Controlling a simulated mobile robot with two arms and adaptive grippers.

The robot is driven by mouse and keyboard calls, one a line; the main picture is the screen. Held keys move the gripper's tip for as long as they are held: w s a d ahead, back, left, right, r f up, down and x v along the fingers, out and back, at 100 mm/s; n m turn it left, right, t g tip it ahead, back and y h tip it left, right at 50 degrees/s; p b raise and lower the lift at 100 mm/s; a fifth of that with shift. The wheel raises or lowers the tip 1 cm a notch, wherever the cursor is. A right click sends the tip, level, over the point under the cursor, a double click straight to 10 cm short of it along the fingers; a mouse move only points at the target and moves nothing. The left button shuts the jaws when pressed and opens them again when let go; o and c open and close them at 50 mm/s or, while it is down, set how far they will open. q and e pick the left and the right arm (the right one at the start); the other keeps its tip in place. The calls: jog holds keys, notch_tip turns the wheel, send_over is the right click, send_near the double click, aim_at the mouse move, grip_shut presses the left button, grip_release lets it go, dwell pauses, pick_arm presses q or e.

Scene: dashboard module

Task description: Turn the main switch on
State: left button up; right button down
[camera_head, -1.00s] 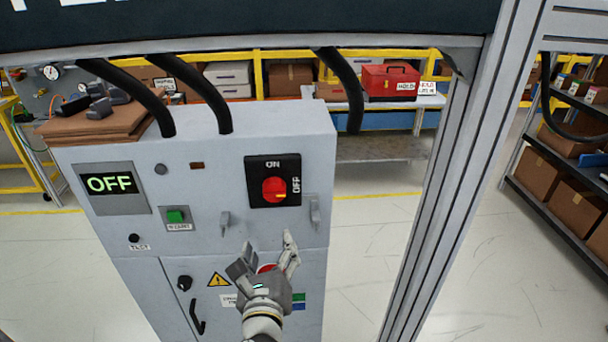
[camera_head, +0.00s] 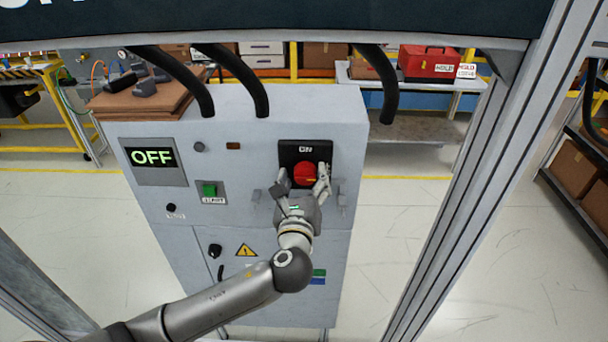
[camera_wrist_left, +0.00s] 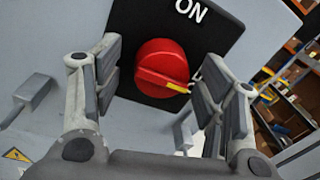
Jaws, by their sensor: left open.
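The main switch is a red rotary knob (camera_head: 305,174) on a black plate (camera_head: 292,150) marked ON at its top, on the grey cabinet's front. In the left wrist view the knob (camera_wrist_left: 161,68) shows a yellow mark at its right end, away from the ON label. The display (camera_head: 153,157) reads OFF. My left gripper (camera_head: 303,187) is open in front of the knob. In the left wrist view its fingers (camera_wrist_left: 165,92) stand on either side of the knob, apart from it. The gripper hides the plate's lower part. My right gripper is not in view.
The grey cabinet (camera_head: 235,130) also has a green button (camera_head: 210,189), a black handle and two small latches beside the switch. Black cables (camera_head: 232,75) run down to its top. A metal frame post (camera_head: 480,180) stands to the right.

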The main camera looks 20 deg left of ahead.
pick_arm(q)
jog(key=shift+w, duration=0.15)
jog(key=shift+c, duration=0.5)
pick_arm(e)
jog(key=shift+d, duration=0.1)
pick_arm(q)
jog(key=c, duration=0.9)
jog(key=shift+c, duration=0.2)
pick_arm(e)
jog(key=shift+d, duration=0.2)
